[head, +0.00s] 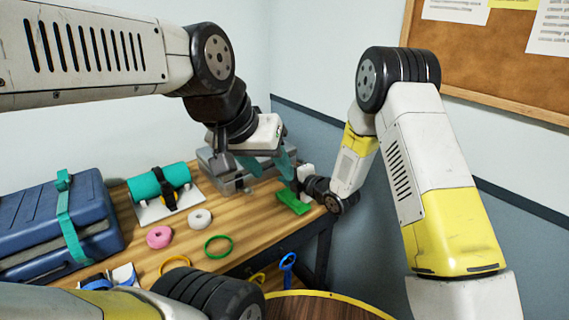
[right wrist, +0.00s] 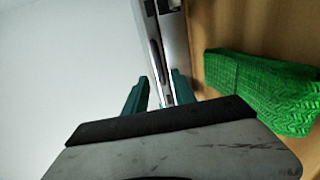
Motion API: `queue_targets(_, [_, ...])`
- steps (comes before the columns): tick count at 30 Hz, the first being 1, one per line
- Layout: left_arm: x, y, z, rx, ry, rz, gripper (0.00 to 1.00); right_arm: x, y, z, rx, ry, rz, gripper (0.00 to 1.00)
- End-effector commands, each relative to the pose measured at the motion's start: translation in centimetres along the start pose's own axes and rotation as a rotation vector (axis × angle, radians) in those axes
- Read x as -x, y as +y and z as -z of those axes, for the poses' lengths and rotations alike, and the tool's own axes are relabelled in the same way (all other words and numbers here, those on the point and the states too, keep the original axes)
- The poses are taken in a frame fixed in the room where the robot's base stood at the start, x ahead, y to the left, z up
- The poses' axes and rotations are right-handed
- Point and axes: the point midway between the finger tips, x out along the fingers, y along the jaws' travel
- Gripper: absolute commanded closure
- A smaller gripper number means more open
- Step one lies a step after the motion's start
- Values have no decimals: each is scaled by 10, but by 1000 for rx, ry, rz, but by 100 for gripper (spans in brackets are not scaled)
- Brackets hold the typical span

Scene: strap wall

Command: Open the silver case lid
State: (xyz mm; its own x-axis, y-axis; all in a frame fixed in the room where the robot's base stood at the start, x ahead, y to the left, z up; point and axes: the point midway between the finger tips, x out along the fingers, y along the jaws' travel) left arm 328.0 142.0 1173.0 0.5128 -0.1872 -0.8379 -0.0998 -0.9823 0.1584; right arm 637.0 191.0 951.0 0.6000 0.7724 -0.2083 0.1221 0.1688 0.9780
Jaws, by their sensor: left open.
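The silver case (head: 241,178) sits at the back of the wooden table, and its lid looks shut in the head view, partly hidden by my left arm. The case also shows at the top of the right wrist view (right wrist: 174,40), with a dark seam along its side. My left gripper (head: 254,162) is open over the case, its teal fingers spread. My right gripper (head: 291,180) is by the case's right end. In the right wrist view its two teal fingertips (right wrist: 160,90) stand apart, with the case's edge beyond and between them; contact is unclear.
A folded green strap (head: 294,202) lies right of the case. A blue case (head: 50,225) with a teal strap, a teal roll (head: 158,181) on a white board, and pink (head: 159,237), white (head: 200,219) and green (head: 218,246) rings lie on the table. Walls stand behind.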

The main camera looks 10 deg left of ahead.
Motion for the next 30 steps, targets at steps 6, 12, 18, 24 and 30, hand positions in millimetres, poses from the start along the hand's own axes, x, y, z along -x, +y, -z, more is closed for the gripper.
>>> queue_targets(6, [0, 0, 0, 0, 0, 0, 53, -36, 0, 1, -1, 1, 0, 68])
queue_targets(12, [0, 0, 0, 0, 0, 0, 53, -61, 0, 0, -3, -2, 1, 68])
queue_targets(18, [0, 0, 0, 0, 0, 0, 53, -69, 0, -1, -5, -2, 2, 68])
queue_targets(24, [0, 0, 0, 0, 0, 0, 53, -68, 0, -1, -5, -2, 2, 72])
queue_targets(30, [0, 0, 0, 0, 0, 0, 53, -68, 0, -1, -4, -3, 2, 100])
